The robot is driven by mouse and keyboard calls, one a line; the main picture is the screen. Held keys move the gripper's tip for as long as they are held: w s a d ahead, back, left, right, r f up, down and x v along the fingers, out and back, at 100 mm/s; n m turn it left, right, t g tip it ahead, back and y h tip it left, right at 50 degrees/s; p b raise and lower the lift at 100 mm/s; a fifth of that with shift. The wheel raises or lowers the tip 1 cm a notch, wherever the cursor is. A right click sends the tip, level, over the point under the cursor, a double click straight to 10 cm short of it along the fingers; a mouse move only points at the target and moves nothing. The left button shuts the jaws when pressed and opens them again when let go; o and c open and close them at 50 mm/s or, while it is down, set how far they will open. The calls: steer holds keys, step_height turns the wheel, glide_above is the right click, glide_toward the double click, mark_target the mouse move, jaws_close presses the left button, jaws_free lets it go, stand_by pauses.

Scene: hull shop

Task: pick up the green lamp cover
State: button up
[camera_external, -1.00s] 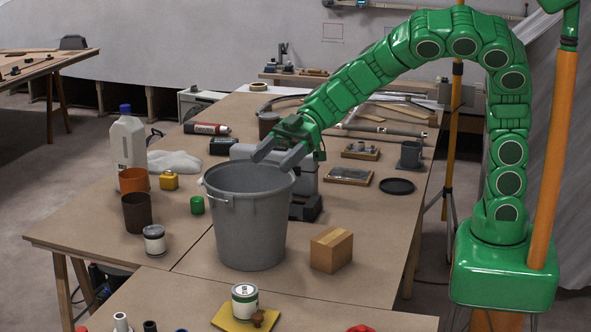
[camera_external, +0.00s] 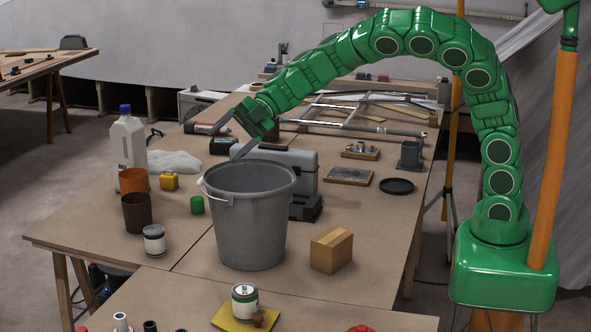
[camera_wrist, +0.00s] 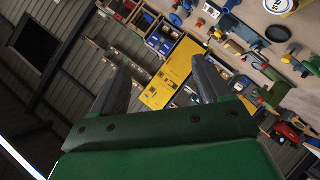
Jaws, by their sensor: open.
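The green lamp cover (camera_external: 197,205) looks like a small green cylinder standing on the workbench, just left of the large grey bucket (camera_external: 250,225). My gripper (camera_external: 221,144) is open and empty, in the air above and behind the bucket. It is up and slightly right of the lamp cover in the external view, clearly apart from it. In the wrist view my two dark fingers (camera_wrist: 162,66) are spread with nothing between them. The lamp cover is not seen in the wrist view.
A yellow item (camera_external: 169,181), an orange cup (camera_external: 134,181), a brown cup (camera_external: 137,212) and a white-labelled can (camera_external: 154,240) stand left of the lamp cover. A white jug (camera_external: 128,143) is behind them. A cardboard box (camera_external: 331,250) is right of the bucket.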

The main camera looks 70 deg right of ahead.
steer(key=w+d+n+t+h, duration=0.1)
steer(key=w+d+n+t, duration=0.1)
steer(key=w+d+n, duration=1)
steer(key=n+t+h, duration=0.3)
steer(key=n, duration=0.5)
glide_above(192, 205)
steer(key=s+d, duration=0.3)
steer(key=d, duration=0.1)
steer(key=f, duration=0.2)
step_height(192, 205, down, 31)
steer(key=shift+s+a+r, duration=0.1)
steer(key=shift+x, duration=2.45)
steer(key=shift+a, duration=0.1)
steer(key=shift+c, duration=0.2)
steer(key=c, duration=1)
